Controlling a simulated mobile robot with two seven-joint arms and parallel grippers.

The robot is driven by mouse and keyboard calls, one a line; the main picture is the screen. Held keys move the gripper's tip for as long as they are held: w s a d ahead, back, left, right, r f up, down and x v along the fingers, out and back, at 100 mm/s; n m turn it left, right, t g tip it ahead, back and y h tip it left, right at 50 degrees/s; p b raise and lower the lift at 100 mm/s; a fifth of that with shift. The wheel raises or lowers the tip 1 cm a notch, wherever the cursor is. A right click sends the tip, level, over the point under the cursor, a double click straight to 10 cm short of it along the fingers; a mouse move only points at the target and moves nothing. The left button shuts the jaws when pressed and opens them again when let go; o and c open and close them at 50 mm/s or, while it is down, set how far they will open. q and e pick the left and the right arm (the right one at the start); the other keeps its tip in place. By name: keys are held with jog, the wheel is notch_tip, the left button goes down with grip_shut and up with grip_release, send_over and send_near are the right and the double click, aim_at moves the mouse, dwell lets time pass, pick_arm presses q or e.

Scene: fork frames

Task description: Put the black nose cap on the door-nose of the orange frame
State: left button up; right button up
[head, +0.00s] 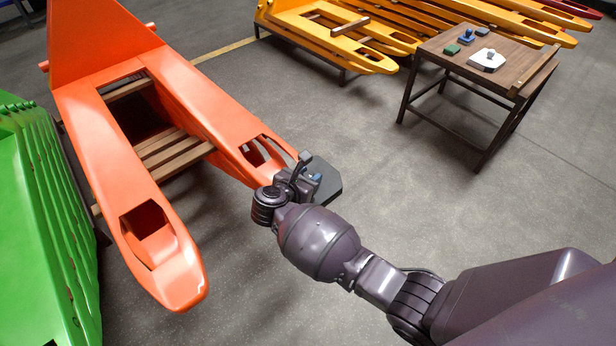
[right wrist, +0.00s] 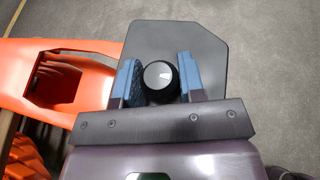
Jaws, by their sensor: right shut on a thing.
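The orange frame (head: 95,75) has two long prongs, each with an opening near its tip. The left prong's nose (head: 178,290) is bare. The right prong's nose (head: 281,160) is partly hidden by my right gripper (head: 306,180). That gripper is shut on the round knob of the black nose cap (head: 328,184), a dark flat plate with cut corners. In the right wrist view the blue finger pads of the gripper (right wrist: 159,80) flank the knob, and the cap (right wrist: 195,38) lies at the end of the orange prong (right wrist: 75,85). I cannot tell whether they touch.
Yellow frames (head: 350,45) stand behind. Green frames (head: 40,220) stand close on the left. The floor right of the orange frame is clear.

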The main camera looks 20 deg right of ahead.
jog(key=shift+f, duration=0.5)
jog(key=shift+f+b, duration=0.2)
jog(key=shift+b, duration=0.15)
jog(key=o, duration=1)
jog(key=shift+r, duration=0.1)
jog(key=shift+c, duration=0.2)
